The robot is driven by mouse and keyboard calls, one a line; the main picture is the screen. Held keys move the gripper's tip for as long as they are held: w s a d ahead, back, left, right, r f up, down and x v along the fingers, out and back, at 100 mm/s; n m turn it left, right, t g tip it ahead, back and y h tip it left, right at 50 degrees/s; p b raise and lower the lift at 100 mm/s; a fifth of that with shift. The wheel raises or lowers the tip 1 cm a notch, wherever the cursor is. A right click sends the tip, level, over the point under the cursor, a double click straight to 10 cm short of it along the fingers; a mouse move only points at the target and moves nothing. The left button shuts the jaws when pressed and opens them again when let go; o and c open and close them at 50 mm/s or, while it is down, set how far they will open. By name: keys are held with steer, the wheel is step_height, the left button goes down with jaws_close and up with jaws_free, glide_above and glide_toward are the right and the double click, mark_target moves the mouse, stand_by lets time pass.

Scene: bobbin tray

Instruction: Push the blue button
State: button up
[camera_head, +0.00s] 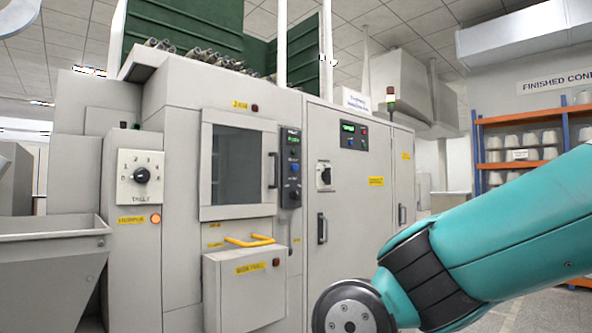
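A narrow dark control panel (284,150) is mounted on the grey machine, just right of its window. It has a green display at the top. My teal arm enters from the right and a dark grey joint shows at the bottom. My gripper is not in view, and nothing of mine covers the panel.
A box with a yellow handle (249,241) juts out below the window (237,168). A door handle (321,228) and a rotary switch (324,176) are right of the panel. A hopper (50,260) stands at left, a shelf (520,145) of bobbins at far right.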

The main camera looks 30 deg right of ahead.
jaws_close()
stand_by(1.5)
